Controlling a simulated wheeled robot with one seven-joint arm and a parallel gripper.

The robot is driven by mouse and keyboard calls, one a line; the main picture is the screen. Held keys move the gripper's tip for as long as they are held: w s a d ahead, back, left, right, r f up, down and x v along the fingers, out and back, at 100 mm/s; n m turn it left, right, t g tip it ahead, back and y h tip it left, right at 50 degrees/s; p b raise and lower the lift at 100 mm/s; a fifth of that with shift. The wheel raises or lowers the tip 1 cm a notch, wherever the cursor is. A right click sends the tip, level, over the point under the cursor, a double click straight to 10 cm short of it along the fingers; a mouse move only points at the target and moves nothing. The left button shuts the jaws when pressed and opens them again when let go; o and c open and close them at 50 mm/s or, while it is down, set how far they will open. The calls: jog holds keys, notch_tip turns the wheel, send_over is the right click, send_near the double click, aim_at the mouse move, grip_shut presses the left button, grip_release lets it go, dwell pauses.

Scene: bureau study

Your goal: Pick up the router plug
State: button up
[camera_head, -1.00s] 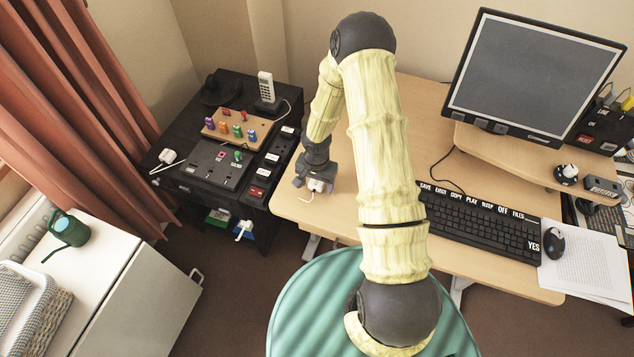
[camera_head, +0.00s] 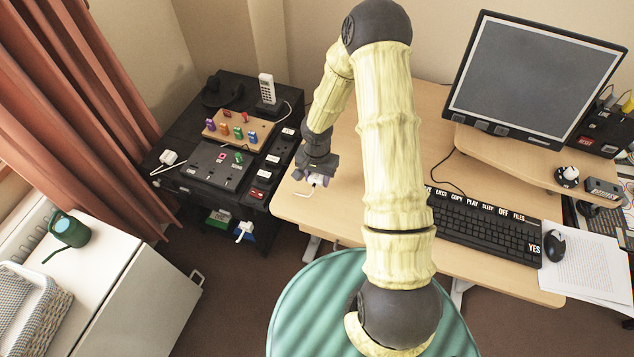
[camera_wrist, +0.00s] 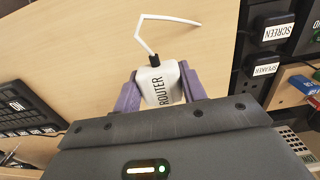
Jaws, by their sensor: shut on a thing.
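The router plug (camera_wrist: 160,84) is white with "ROUTER" printed on it. A short white cord rises from its dark end in the wrist view. My gripper (camera_wrist: 158,90) is shut on the plug, with one purple finger on each side. In the head view the plug (camera_head: 317,180) shows small below my gripper (camera_head: 316,174), over the left end of the wooden desk. The plug appears lifted off the desk top, though the gap is hard to judge.
Left of the desk stands a black cabinet (camera_head: 180,179) with switch panels, a row of labelled sockets (camera_head: 268,175), a board of coloured pegs (camera_head: 250,141) and a cordless phone (camera_head: 266,87). A keyboard (camera_head: 484,228) and monitor (camera_head: 535,75) are to the right. The desk's middle is clear.

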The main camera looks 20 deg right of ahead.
aim_at(317, 175)
notch_tip(317, 175, up, 6)
jog(key=shift+f, duration=0.1)
dwell(0.6)
jog(key=f+n, duration=0.4)
jog(key=f, duration=0.1)
jog(key=f+n, duration=0.2)
jog(key=n, duration=0.1)
jog(key=shift+w+d+f, duration=0.15)
jog(key=shift+w+f, duration=0.1)
jog(key=shift+f, duration=0.1)
